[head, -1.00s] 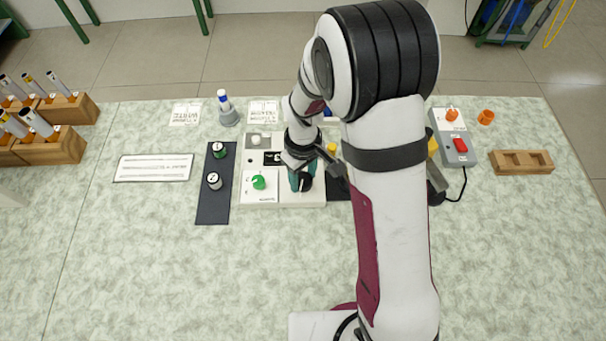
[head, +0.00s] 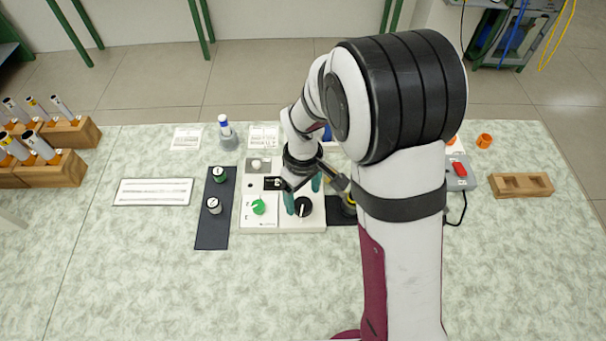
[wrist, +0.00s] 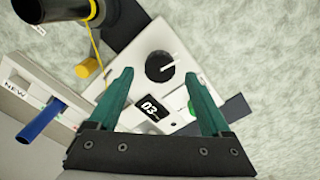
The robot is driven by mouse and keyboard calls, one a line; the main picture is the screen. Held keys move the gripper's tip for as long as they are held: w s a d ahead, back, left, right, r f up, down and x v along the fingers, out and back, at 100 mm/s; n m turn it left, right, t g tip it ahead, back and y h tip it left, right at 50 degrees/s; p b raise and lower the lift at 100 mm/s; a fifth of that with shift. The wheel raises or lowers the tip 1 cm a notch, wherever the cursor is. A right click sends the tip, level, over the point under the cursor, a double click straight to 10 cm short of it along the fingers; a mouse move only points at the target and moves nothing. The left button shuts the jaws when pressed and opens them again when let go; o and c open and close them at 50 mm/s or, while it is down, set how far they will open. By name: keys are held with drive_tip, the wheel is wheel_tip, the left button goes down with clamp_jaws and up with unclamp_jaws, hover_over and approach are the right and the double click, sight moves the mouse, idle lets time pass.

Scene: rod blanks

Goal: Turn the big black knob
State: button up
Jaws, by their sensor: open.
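The big black knob (head: 304,207) with a white pointer line sits on the right part of a white control panel (head: 290,227). In the wrist view the knob (wrist: 161,66) is just beyond the fingertips, its line pointing right and slightly up. My gripper (head: 303,198) is open and empty, with teal fingers spread above the panel behind the knob. In the wrist view the gripper (wrist: 162,78) shows a clear gap between its fingers. The knob is apart from both fingers. A small display (wrist: 151,107) reading 03 shows between the fingers.
A green knob (head: 258,207) sits left of the black one on the panel. A dark strip (head: 212,240) with two small knobs lies further left. A grey box with a red switch (head: 459,170) and a wooden block (head: 522,185) stand right. The front table is clear.

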wheel_tip(320, 180, up, 13)
drive_tip(key=shift+f, duration=0.2)
drive_tip(key=s+d+r+m+y, duration=0.1)
drive_tip(key=s+d+m, duration=0.2)
drive_tip(key=s+m, duration=0.6)
drive_tip(key=s+d+r+m+y, duration=0.1)
drive_tip(key=s+d+m, duration=0.3)
drive_tip(key=s, duration=0.9)
drive_tip(key=n+h, duration=0.2)
drive_tip(key=n, duration=0.4)
hover_over(303, 204)
drive_tip(key=f, duration=0.2)
wheel_tip(303, 204, down, 15)
drive_tip(key=shift+w+f, duration=0.1)
drive_tip(key=shift+f, duration=0.1)
